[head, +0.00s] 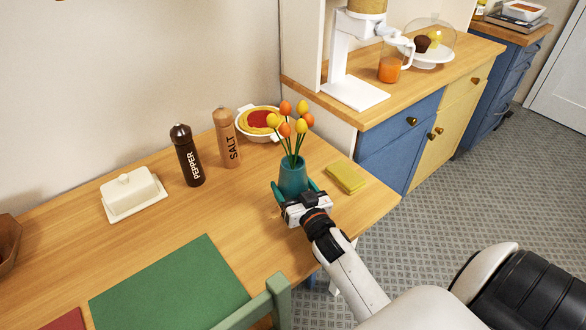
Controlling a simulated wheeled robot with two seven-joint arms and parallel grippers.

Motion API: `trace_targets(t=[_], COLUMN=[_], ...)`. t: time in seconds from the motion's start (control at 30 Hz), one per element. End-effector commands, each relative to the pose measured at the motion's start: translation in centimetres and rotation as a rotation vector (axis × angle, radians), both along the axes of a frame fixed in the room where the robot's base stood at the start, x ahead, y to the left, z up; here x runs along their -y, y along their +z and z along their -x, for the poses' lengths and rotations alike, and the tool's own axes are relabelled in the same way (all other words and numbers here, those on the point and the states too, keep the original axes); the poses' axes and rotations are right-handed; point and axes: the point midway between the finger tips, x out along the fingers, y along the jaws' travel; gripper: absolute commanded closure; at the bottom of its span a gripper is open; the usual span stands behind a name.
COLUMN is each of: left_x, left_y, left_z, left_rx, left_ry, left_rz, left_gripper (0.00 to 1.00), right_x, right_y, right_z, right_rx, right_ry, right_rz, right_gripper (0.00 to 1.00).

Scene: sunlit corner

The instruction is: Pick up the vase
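The teal vase (293,176) stands upright near the right end of the wooden table, holding several orange and yellow flowers (288,122). My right gripper (295,187) reaches in from the lower right, with one teal finger on each side of the vase. The gripper body hides the vase's base, so I cannot tell whether it rests on the table. The fingers are very close to the vase's sides; whether they press on it is not clear. My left gripper is not in view.
A yellow-green sponge (345,178) lies just right of the vase. A pie dish (258,123), salt mill (227,138), pepper mill (187,156) and butter dish (133,194) stand behind and left. A green mat (170,288) and green chair (262,302) are in front.

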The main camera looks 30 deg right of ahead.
Motion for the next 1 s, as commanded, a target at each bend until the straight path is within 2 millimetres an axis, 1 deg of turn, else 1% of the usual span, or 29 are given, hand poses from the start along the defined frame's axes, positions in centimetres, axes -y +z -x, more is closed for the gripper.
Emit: trace_targets(t=[0.03, 0.07, 0.1, 0.33, 0.37, 0.57, 0.67, 0.77, 1.0], left_x=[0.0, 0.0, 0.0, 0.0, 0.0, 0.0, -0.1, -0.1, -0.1], left_y=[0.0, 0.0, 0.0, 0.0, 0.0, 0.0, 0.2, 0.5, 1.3], left_z=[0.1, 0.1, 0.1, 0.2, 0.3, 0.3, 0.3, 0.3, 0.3], left_rx=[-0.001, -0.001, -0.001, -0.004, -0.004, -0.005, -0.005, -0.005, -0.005], left_ry=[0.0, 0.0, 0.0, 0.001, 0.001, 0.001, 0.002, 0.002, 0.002], left_rz=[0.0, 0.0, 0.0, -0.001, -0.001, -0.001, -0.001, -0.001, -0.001], left_gripper=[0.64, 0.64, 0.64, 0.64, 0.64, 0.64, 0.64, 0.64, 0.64], right_x=[0.0, 0.0, 0.0, 0.0, 0.0, 0.0, 0.0, 0.0, 0.0], right_y=[0.0, 0.0, 0.0, 0.0, 0.3, 0.4, 1.0, 2.5, 7.0], right_z=[0.0, 0.0, 0.0, 0.0, 0.0, 0.0, 0.0, 0.0, 0.0], right_rx=[0.0, 0.0, 0.0, 0.0, 0.007, 0.007, 0.008, 0.01, 0.012], right_ry=[0.0, 0.0, 0.0, 0.0, 0.001, 0.001, 0.001, 0.002, 0.003], right_rz=[0.0, 0.0, 0.0, -0.001, 0.001, 0.001, 0.002, 0.003, 0.004], right_gripper=[0.33, 0.38, 0.45, 0.83, 0.84, 0.84, 0.84, 0.84, 0.84])
